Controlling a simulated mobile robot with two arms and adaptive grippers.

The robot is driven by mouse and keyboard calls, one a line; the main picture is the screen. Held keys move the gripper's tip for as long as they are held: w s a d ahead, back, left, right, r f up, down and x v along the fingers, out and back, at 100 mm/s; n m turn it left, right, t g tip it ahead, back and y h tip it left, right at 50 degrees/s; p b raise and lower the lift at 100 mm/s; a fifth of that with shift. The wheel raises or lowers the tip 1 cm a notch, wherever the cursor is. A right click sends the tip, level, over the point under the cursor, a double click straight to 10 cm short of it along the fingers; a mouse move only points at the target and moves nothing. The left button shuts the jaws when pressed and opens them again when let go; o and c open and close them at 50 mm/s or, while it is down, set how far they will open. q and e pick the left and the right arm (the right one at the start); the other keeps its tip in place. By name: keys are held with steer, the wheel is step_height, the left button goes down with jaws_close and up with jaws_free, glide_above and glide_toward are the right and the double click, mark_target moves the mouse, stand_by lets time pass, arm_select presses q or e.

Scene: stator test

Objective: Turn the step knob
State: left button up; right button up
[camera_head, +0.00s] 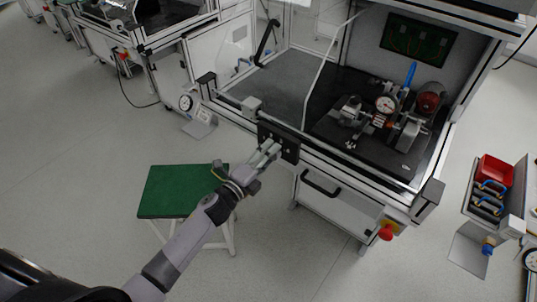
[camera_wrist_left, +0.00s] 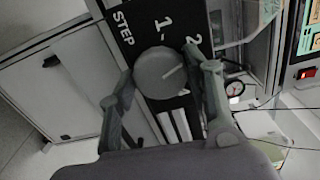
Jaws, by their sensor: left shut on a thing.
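The step knob (camera_wrist_left: 160,73) is a round grey knob with a light pointer line, on a black panel marked STEP, 1 and 2 in the left wrist view. The line points towards the 2 side. My left gripper (camera_wrist_left: 158,76) is shut on the knob, one finger on each side. In the head view my left gripper (camera_head: 269,151) is at the black panel (camera_head: 289,148) on the front of the test bench, and the knob is mostly hidden there. My right gripper is not in view.
A green-topped stool (camera_head: 172,189) stands below my left arm. The bench holds a fixture with a dial gauge (camera_head: 386,104). A red emergency button (camera_head: 386,232) is at its lower right. A red bin (camera_head: 494,171) stands further right.

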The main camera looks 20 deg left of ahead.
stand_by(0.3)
arm_select(q)
steer(key=o, duration=1.1)
steer(key=shift+o, duration=0.2)
steer(key=shift+a, duration=0.1)
steer(key=v, duration=1.2)
